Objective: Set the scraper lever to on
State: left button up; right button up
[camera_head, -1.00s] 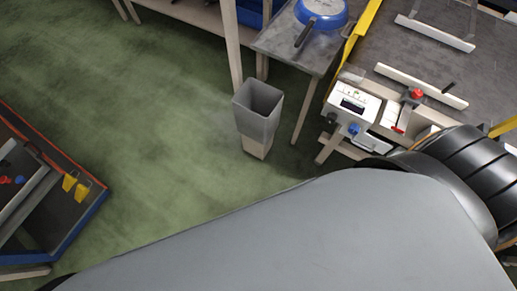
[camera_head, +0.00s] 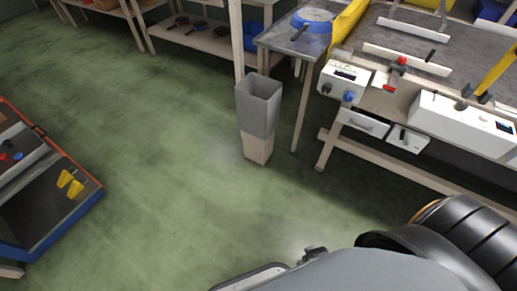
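A conveyor bench (camera_head: 420,70) stands at the upper right, and I cannot tell for sure which control is the scraper lever. A small red-handled lever (camera_head: 389,87) sits at its front edge, beside a red button (camera_head: 402,60). A white control box (camera_head: 345,78) to the left has a display, a dark knob (camera_head: 326,88) and a blue knob (camera_head: 349,96). A long white box (camera_head: 458,122) to the right has dark fittings on top. No lever label is readable. Neither gripper shows; a grey arm link of mine and a black joint fill the lower right.
A grey bin (camera_head: 258,105) stands on the green floor left of the bench. A side table (camera_head: 285,42) carries a blue pan (camera_head: 312,18). Two drawers (camera_head: 363,123) hang under the bench. A blue-rimmed crate (camera_head: 60,232) is at the left. The middle floor is clear.

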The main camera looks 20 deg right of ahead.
aim_at(403, 136)
jog(key=z, duration=2.05)
